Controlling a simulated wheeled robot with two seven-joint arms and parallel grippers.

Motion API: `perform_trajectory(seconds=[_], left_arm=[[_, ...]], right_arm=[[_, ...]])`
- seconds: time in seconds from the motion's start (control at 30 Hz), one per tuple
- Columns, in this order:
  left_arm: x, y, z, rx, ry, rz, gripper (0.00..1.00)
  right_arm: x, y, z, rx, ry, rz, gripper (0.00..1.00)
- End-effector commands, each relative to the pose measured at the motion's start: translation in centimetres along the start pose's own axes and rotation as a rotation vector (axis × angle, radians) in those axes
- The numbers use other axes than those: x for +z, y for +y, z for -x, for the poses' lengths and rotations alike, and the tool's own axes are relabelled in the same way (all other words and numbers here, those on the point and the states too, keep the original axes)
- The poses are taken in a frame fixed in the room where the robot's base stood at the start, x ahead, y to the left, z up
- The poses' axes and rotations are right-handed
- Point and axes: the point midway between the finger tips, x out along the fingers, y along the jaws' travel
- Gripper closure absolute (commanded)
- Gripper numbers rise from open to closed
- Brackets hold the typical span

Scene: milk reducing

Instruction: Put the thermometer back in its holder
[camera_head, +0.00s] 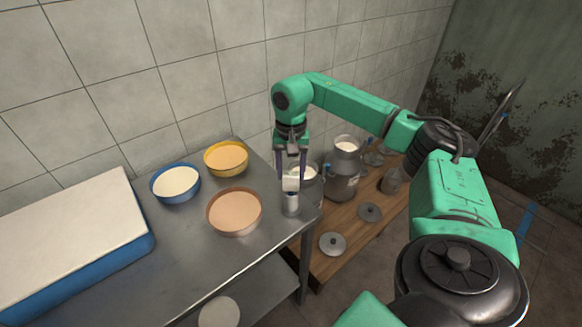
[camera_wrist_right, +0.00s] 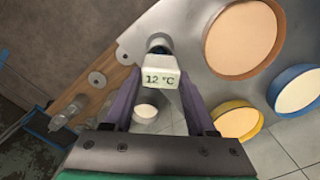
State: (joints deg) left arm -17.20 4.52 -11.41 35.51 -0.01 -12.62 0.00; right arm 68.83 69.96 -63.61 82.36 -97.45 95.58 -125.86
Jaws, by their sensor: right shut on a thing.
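The thermometer has a white block head (camera_head: 291,183) whose display reads 12 °C in the right wrist view (camera_wrist_right: 160,76). My right gripper (camera_head: 291,177) points down and is shut on this head, with one finger on each side. The holder, a small grey cylinder (camera_head: 291,204), stands near the right edge of the metal table, directly below the head. It also shows in the right wrist view (camera_wrist_right: 158,41), in line with the thermometer. The probe is hidden, so I cannot tell how deep it sits in the holder. My left gripper is not in view.
The metal table (camera_head: 180,255) carries a blue bowl (camera_head: 176,183), a yellow bowl (camera_head: 227,158), a tan-filled bowl (camera_head: 235,211) and a blue-sided block (camera_head: 70,240). A lower wooden platform (camera_head: 350,238) to the right holds metal milk cans (camera_head: 343,180) and lids (camera_head: 332,244). The tiled wall is behind.

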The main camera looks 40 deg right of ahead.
Motion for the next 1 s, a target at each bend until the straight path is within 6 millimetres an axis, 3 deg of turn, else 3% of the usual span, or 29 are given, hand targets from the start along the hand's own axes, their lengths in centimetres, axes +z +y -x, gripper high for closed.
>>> perform_trajectory(seconds=[0.07,0.1,0.17,0.47,0.63,0.9,1.0], left_arm=[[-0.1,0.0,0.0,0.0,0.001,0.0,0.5],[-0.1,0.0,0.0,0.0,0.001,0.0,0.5],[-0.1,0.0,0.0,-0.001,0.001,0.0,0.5],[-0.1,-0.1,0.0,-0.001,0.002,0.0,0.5],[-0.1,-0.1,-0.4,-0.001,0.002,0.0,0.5],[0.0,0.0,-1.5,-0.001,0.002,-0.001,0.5],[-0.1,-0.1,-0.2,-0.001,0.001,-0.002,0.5]], right_arm=[[0.0,0.0,0.0,0.0,0.0,0.0,1.0],[0.0,0.0,0.0,0.0,0.0,0.0,0.32],[0.0,0.0,0.0,0.0,0.0,0.0,0.09],[0.0,0.0,0.0,0.0,0.0,0.0,0.09],[-0.1,-0.1,1.5,-0.002,0.002,0.0,0.09],[0.0,-0.1,9.1,-0.006,0.003,0.001,0.09],[0.0,-0.1,12.2,-0.004,0.003,0.0,0.09]])
